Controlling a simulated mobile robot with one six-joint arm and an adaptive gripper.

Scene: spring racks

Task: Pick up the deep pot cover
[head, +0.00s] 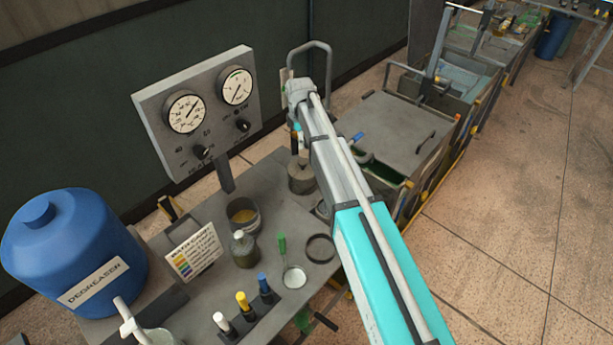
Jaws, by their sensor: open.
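A grey round pot (301,184) stands on the bench below the end of my arm. Its top appears covered, but my arm hides part of it, so I cannot tell the cover's shape. A dark ring-shaped piece (320,248) lies flat near the bench's right edge; I cannot tell whether it is a cover. An uncovered pot (243,215) with brown contents stands to the left. My gripper (296,142) is small in view, above the grey round pot and partly hidden by my arm. It is open and appears empty and apart from the pot.
A gauge panel (200,140) rises behind the bench (222,292). A bottle (244,250), a small white dish (294,278), a rack of markers (247,318) and a blue degreaser drum (72,250) crowd it. Lidded tanks (395,130) stand to the right.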

